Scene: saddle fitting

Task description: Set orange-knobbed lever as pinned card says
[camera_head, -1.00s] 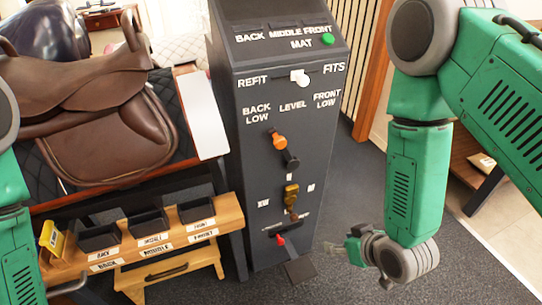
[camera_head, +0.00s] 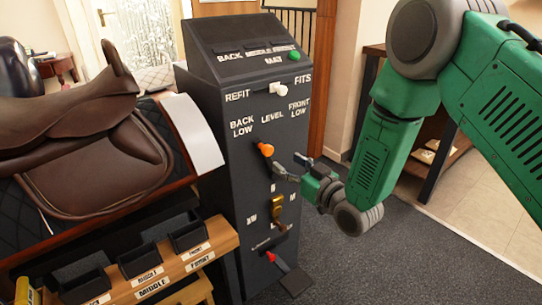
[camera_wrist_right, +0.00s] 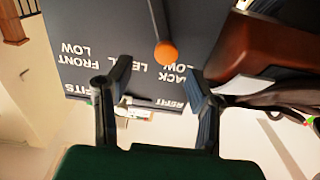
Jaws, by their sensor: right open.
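The orange-knobbed lever (camera_head: 266,149) is on the front of the dark cabinet, under the labels BACK LOW, LEVEL and FRONT LOW. Its knob leans up and left of its pivot, on the BACK LOW side. My right gripper (camera_head: 291,166) is open and empty, just right of the lever and apart from the knob. In the right wrist view the orange knob (camera_wrist_right: 165,54) shows just beyond the gap between the open fingers (camera_wrist_right: 158,77). My left gripper is out of view. I cannot make out a pinned card with readable text.
The cabinet (camera_head: 235,190) also carries a white knob (camera_head: 279,90), a green button (camera_head: 294,56), a yellow-brown handle (camera_head: 279,208) and a red-tipped lever (camera_head: 271,257). A brown saddle (camera_head: 90,160) and a wooden bench with black bins (camera_head: 188,233) stand left. Carpet is clear at right.

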